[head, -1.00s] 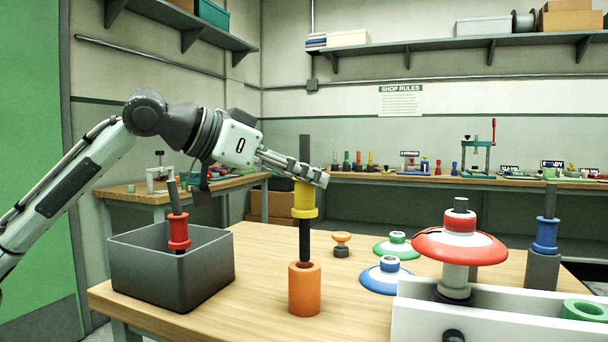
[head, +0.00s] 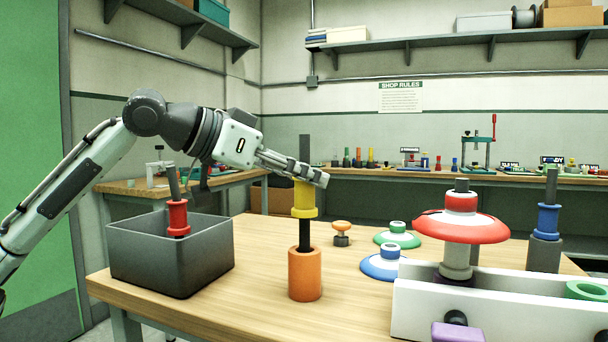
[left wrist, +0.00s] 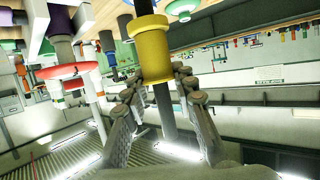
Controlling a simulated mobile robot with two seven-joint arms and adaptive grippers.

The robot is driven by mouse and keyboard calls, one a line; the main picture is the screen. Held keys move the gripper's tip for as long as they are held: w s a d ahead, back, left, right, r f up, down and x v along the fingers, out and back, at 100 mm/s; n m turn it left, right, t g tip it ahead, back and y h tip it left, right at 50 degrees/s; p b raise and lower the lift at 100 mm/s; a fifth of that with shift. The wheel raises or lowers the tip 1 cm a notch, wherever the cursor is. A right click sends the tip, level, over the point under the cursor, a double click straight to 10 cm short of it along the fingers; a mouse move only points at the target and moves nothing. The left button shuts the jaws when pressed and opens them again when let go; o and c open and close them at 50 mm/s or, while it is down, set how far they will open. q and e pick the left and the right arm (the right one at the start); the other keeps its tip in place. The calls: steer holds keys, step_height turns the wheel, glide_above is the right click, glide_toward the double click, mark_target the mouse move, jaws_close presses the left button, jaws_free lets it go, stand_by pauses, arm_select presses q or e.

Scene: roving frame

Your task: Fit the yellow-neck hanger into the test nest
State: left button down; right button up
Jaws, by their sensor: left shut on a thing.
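The yellow-neck hanger, a dark upright rod with a yellow flanged neck (head: 304,200), is held by my left gripper (head: 318,180). The fingers are shut on the yellow neck. The neck also shows between the fingertips in the left wrist view (left wrist: 150,45). The hanger's dark lower rod (head: 304,233) reaches the mouth of an upright orange hollow cylinder (head: 305,275) on the table. The rod end is hidden, and I cannot tell how deep it sits. No label shows which holder is the test nest. My right gripper is not in view.
A grey bin (head: 165,262) with a red-neck piece (head: 178,217) stands left. Right are an orange knob (head: 341,227), green (head: 397,240) and blue (head: 386,268) discs, a white channel (head: 500,312) with a red-white disc stack (head: 461,225), and a blue-neck piece (head: 548,222).

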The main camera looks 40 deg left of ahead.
mark_target(296, 206)
arm_select(q)
steer(key=shift+f, duration=0.1)
stand_by(0.3)
steer(key=shift+f+b, duration=1.15)
steer(key=shift+b, duration=0.1)
steer(key=shift+f, duration=0.1)
steer(key=shift+f+b, duration=1.35)
steer(key=shift+f, duration=0.05)
steer(key=shift+r, duration=0.1)
steer(key=c, duration=0.5)
jaws_free()
